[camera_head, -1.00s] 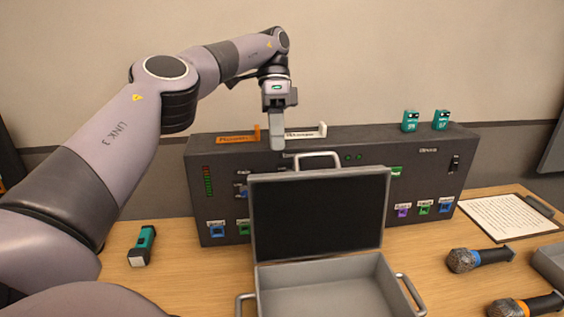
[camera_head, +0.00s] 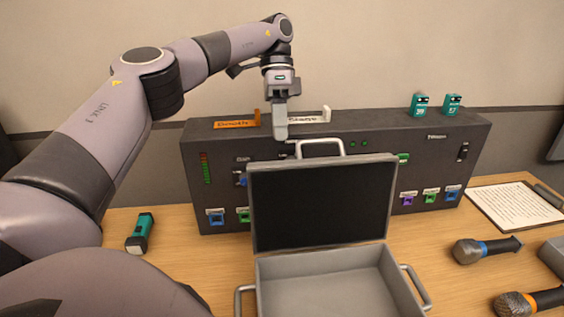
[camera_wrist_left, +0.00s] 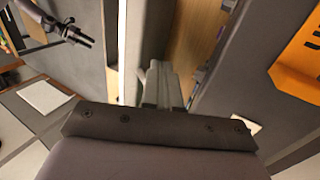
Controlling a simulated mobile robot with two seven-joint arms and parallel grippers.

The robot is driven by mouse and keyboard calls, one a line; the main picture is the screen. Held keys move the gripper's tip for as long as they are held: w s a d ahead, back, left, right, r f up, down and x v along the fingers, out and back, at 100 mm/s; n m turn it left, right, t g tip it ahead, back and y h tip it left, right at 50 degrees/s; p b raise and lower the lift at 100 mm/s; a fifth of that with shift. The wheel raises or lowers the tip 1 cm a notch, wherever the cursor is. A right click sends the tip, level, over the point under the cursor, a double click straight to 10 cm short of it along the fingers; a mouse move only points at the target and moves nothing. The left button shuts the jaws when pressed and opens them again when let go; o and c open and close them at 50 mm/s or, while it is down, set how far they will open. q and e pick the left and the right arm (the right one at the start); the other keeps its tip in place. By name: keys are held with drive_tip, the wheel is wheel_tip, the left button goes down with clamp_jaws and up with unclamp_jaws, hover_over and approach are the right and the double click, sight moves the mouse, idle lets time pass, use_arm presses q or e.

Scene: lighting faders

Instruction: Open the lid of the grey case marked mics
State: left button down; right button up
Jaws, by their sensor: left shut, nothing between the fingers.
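The grey case (camera_head: 262,285) stands on the wooden table with its dark-lined lid (camera_head: 320,205) raised, roughly upright. The inside of its tray looks empty where visible. A handle (camera_head: 321,143) is on the lid's top edge. No "mics" mark can be read on the case. My left gripper (camera_head: 281,132) is shut and empty, pointing down behind and above the lid's top left, left of the handle; its fingers also show in the left wrist view (camera_wrist_left: 160,85). I cannot tell contact with the lid. My right gripper (camera_wrist_left: 78,36) shows small in the left wrist view; its jaw state is unclear.
A dark fader console (camera_head: 220,145) stands behind the case, with orange and white label holders on top and two teal packs (camera_head: 420,105). A teal torch (camera_head: 140,233) lies left. Two microphones (camera_head: 487,249) and a clipboard (camera_head: 515,208) lie right.

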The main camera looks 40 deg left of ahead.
sight(282, 162)
use_arm(q)
drive_tip(key=shift+x, duration=3.7)
